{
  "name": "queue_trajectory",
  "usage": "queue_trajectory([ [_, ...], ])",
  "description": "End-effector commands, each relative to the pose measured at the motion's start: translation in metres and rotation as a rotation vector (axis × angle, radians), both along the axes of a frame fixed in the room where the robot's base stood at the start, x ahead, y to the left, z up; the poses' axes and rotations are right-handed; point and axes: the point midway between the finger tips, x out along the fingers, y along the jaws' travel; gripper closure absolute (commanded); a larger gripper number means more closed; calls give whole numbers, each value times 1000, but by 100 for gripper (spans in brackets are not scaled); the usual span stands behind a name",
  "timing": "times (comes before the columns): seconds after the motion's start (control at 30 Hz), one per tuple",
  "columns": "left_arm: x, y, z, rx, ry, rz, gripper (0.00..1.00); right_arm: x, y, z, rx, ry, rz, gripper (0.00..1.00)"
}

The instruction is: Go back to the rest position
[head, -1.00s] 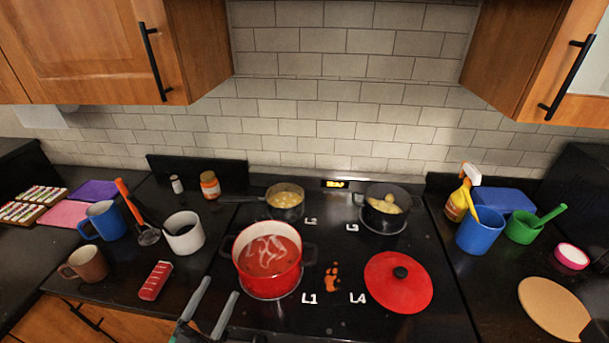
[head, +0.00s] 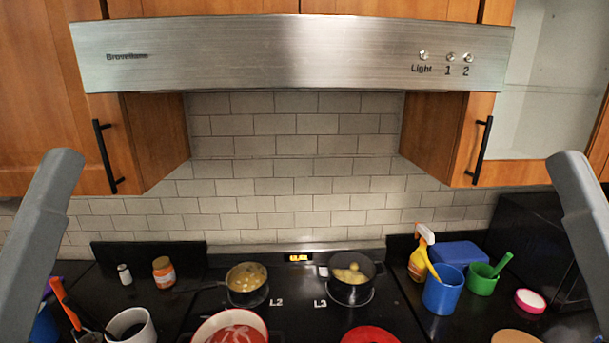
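My two grey arms show as thick links, one at the left edge (head: 38,235) and one at the right edge (head: 585,225) of the head view. Both stand upright, well apart and clear of the stove. No fingertips show, so neither gripper is in view. The black stove top (head: 300,318) lies between the arms, lower in the picture.
A red pot (head: 230,328), a pan (head: 246,283), a black pot (head: 352,277) and a red lid (head: 370,335) are on the stove. A steel range hood (head: 290,55) hangs above. Blue (head: 443,290) and green (head: 482,279) cups stand right; a white mug (head: 131,327) stands left.

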Motion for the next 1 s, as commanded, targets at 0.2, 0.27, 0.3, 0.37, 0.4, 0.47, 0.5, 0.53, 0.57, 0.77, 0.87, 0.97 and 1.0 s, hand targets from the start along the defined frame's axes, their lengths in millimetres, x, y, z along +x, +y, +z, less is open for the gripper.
queue_trajectory([
  [0.2,0,1,113,-3,-1,1,17,-2,0,115,0,-7,0,50],
  [0.27,1,1,142,-3,-1,1,17,-1,0,144,0,-7,0,50],
  [0.3,1,1,161,-3,-1,1,17,-1,0,163,0,-7,0,50],
  [0.37,1,1,189,-3,-1,1,17,-1,0,191,0,-7,0,50],
  [0.4,1,1,205,-4,0,2,17,-1,0,208,0,-7,0,50],
  [0.47,1,1,225,-4,0,2,17,-1,0,227,0,-7,0,50],
  [0.5,1,1,235,-4,0,2,17,-1,0,237,0,-7,0,50],
  [0.53,1,1,240,-4,0,1,17,-1,0,243,0,-7,0,50],
  [0.57,1,1,245,-4,0,1,17,-1,0,247,0,-7,0,50],
  [0.77,1,1,249,-4,0,1,17,-1,0,251,0,-6,0,50],
  [0.87,1,1,247,-4,0,1,17,-1,0,249,0,-5,0,50],
  [0.97,1,1,247,-4,0,1,17,-1,0,249,0,-6,0,50],
  [1.0,1,1,247,-4,0,1,17,-1,0,249,0,-6,0,50],
])
